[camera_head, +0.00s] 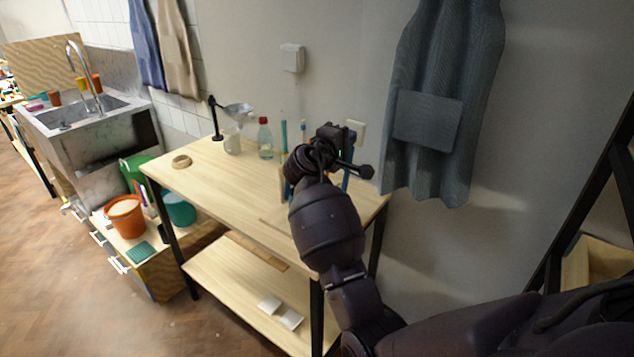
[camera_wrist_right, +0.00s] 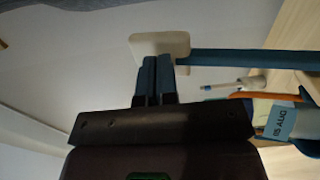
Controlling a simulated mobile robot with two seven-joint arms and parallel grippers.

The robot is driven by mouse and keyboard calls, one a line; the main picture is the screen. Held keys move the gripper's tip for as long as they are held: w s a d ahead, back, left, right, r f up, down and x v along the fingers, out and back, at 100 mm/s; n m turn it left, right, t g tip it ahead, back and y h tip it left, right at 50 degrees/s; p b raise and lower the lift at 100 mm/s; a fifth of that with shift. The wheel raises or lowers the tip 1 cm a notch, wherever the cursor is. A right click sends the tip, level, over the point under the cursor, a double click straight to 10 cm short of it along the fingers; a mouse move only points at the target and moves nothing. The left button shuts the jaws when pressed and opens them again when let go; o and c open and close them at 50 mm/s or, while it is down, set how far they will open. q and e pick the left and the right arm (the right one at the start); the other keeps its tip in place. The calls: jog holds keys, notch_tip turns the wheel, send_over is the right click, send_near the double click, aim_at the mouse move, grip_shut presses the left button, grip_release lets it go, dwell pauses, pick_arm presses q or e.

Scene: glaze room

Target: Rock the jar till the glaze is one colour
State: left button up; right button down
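My right gripper (camera_head: 338,132) is above the back right of the wooden table (camera_head: 222,173), and my own arm hides much of that corner. In the right wrist view its two blue-tipped fingers (camera_wrist_right: 157,68) lie close together with nothing visible between them. A container with a blue tape label reading "05 AUG" (camera_wrist_right: 282,120) is to the right of the fingers, apart from them. I cannot tell whether it is the jar, and no glaze colour can be made out. A clear bottle with a red cap (camera_head: 265,138) stands near the table's back edge. My left gripper is not in view.
A white plate (camera_wrist_right: 160,44) and a blue bar (camera_wrist_right: 250,58) are close beyond the fingers. A white mug (camera_head: 232,143), a lamp (camera_head: 236,109) and a tan ring (camera_head: 181,161) are on the table. The table's front left is clear.

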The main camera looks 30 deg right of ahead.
jog(key=shift+d, duration=0.25)
jog(key=shift+w+d+f+b, duration=0.25)
jog(key=shift+w+d, duration=0.1)
jog(key=shift+d, duration=0.4)
jog(key=shift+w+d+f+b, duration=0.15)
jog(key=shift+w+d+f, duration=0.15)
jog(key=shift+d, duration=0.4)
jog(key=shift+r, duration=0.1)
